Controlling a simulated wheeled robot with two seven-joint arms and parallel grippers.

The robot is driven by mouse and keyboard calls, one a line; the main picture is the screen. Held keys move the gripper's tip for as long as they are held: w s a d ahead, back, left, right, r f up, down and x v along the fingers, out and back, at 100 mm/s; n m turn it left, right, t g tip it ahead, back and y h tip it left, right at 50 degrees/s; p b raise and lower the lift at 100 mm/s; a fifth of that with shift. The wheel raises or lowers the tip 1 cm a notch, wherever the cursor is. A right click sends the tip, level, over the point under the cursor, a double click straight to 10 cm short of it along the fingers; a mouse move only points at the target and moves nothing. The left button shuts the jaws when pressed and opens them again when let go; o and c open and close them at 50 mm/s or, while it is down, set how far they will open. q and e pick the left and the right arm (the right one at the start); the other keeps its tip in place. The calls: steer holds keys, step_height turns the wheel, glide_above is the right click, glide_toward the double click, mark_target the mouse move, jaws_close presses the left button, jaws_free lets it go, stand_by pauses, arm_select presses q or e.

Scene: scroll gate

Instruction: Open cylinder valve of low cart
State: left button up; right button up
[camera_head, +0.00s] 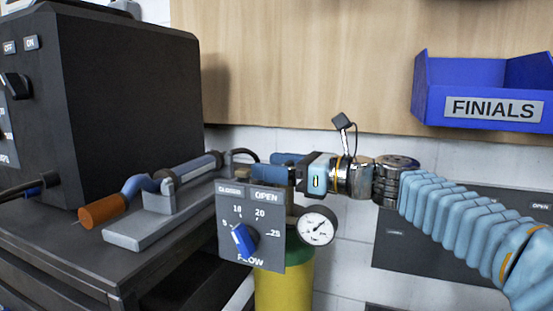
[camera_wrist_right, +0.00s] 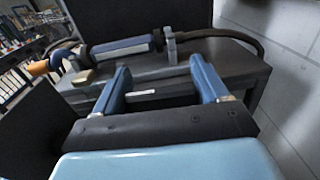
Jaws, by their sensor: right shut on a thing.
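The gas cylinder (camera_head: 284,288), yellow with a green shoulder, stands upright beside the dark cart (camera_head: 75,257). Its grey valve panel (camera_head: 262,212) carries CLOSED and OPEN labels above a blue flow knob (camera_head: 243,239). A round gauge (camera_head: 317,227) sits at its right. My right gripper (camera_head: 279,168) reaches in from the right at the top of the panel, its blue fingers at the valve, shut on the valve handle, which is mostly hidden. In the right wrist view the fingers (camera_wrist_right: 160,72) stand apart around it. My left gripper is not in view.
A torch with an orange tip (camera_head: 103,211) rests on a grey stand (camera_head: 150,232) on the cart, left of the valve. A large black machine (camera_head: 125,100) stands behind it. A blue FINIALS bin (camera_head: 430,105) hangs at the upper right, above my right arm.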

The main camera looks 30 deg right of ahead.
steer(key=n+g+y+p, duration=0.4)
steer(key=g, duration=0.1)
steer(key=shift+s+a+r+y+p, duration=0.2)
steer(key=shift+y+p, duration=0.15)
steer(key=shift+y, duration=0.05)
steer(key=n+g+y+p, duration=0.1)
steer(key=n+g, duration=0.1)
steer(key=g, duration=0.1)
steer(key=shift+s+a+f, duration=0.1)
steer(key=shift+s, duration=0.05)
steer(key=n+g, duration=0.1)
steer(key=n+g+y, duration=0.1)
steer(key=g, duration=0.1)
steer(key=shift+s+f+n+g, duration=0.15)
steer(key=shift+n+g, duration=0.15)
steer(key=shift+s+n+g, duration=0.25)
steer(key=shift+n+g, duration=0.95)
steer(key=shift+g, duration=0.6)
steer(key=o, duration=1)
